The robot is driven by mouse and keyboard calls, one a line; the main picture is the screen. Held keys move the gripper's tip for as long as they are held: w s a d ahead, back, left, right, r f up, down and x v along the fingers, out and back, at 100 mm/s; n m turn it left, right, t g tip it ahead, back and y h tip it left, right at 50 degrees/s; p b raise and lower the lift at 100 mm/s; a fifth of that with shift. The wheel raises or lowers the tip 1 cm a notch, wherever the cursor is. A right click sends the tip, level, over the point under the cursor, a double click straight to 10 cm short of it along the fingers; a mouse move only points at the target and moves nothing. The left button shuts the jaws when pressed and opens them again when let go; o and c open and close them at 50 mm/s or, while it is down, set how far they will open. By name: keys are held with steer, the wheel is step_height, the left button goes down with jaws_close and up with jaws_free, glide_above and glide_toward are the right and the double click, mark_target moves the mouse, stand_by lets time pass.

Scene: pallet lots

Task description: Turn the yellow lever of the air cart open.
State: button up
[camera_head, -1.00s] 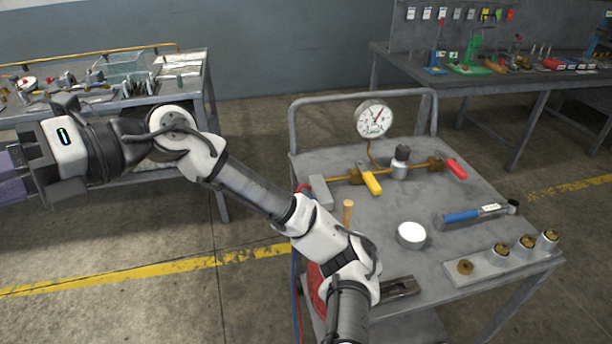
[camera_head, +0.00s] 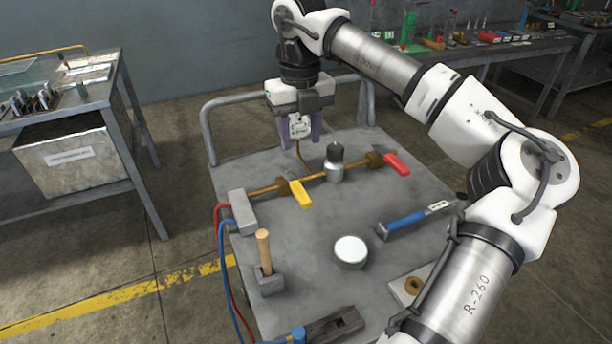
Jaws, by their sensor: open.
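The air cart (camera_head: 300,245) is a grey metal table with a brass pipe running across its far half. The yellow lever (camera_head: 300,194) sits on a brass valve on that pipe, left of a silver regulator (camera_head: 334,165) with a dark knob. The lever points toward the near side, across the pipe. A red lever (camera_head: 397,164) sits at the right end of the pipe. My gripper (camera_head: 299,142) points down, open and empty, above the far part of the cart, behind and above the yellow lever and apart from it. It hides most of the pressure gauge.
A grey block (camera_head: 242,212) joins red and blue hoses at the left. My arm covers the right side. A workbench (camera_head: 135,140) stands left.

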mark_target(301, 192)
step_height(301, 192, down, 14)
steer(key=shift+s+r+p, duration=0.1)
steer(key=shift+r+p, duration=0.1)
steer(key=shift+p, duration=0.7)
jaws_close()
